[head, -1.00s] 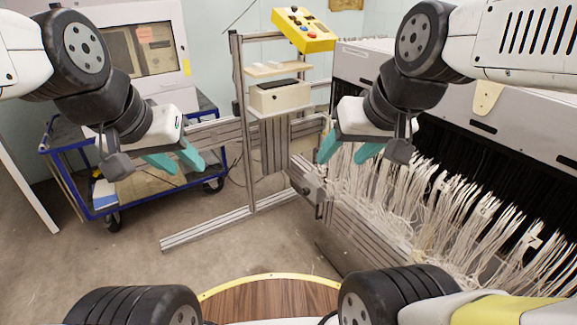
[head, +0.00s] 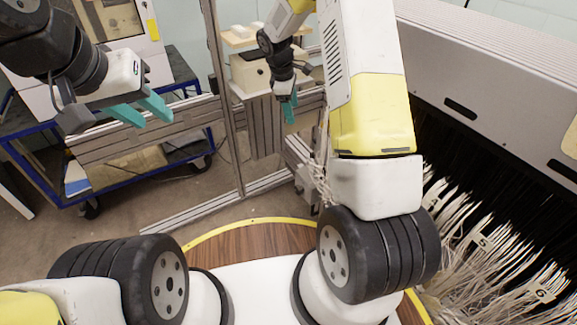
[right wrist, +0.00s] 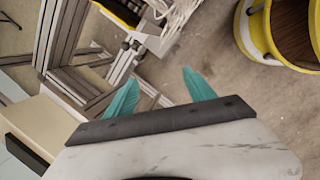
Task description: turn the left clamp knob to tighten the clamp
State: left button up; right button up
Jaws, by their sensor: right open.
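A grey metal clamp (head: 305,182) sits at the near end of the warp beam, just left of my right arm in the head view. In the right wrist view, the clamp (right wrist: 150,38) shows beyond the fingers, with white threads beside it. My right gripper (head: 290,110) has teal fingers pointing down, above and behind the clamp in the head view. In the right wrist view, its fingers (right wrist: 162,88) are apart with nothing between them. My left gripper (head: 142,108) is open and empty at the left, away from the clamp.
A metal frame post (head: 221,95) and floor rail stand left of the clamp. A box (head: 250,72) sits on the frame near my right gripper. A blue cart (head: 30,160) is at the left. Loose white threads (head: 480,245) hang at the right.

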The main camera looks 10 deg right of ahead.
notch_tip(320, 180, down, 12)
jog(key=w+n+h, duration=0.1)
jog(key=w+n, duration=0.2)
jog(key=n+g+h, duration=0.2)
jog(key=n, duration=0.3)
send_near(296, 189)
jog(key=d, duration=0.1)
jog(key=shift+n, duration=0.3)
jog(key=x, duration=0.9)
jog(key=shift+s+a+f, duration=0.15)
jog(key=shift+a, duration=0.1)
jog(key=shift+t, duration=0.3)
jog(key=c, duration=1.4)
